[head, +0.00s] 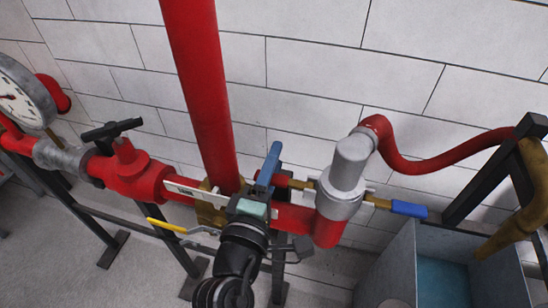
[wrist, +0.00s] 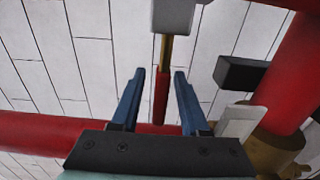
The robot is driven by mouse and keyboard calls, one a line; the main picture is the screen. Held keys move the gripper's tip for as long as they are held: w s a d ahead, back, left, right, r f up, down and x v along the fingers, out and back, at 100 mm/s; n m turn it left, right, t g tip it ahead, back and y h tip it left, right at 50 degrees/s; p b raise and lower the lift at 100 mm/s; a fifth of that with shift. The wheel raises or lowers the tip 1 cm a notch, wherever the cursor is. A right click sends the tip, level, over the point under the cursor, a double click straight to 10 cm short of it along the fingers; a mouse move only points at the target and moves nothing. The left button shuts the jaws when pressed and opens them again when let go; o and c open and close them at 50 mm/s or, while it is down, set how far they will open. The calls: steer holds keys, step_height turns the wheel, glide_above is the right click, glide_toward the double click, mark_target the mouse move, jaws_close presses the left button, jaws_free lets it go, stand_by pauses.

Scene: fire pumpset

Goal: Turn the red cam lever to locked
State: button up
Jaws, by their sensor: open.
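The red cam lever has a red grip (head: 281,181) on a brass rod and sticks out left from the grey coupling (head: 347,180). In the wrist view the red grip (wrist: 161,98) appears between my two blue fingers, with a gap on each side. My gripper (head: 272,155) is open. In the head view its blue fingers partly hide the left end of the grip. My gripper also shows in the wrist view (wrist: 159,75). I cannot tell how deep the grip sits between the fingers. A blue-gripped lever (head: 408,209) sticks out on the coupling's right side.
A red vertical pipe (head: 199,90) stands left of my gripper, with a brass fitting at its foot. A yellow handle (head: 166,227), black valve handle (head: 112,129) and gauge (head: 24,97) lie further left. A red hose (head: 430,165) and grey tank (head: 388,270) are right. A block wall stands behind.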

jaws_close()
stand_by(1.5)
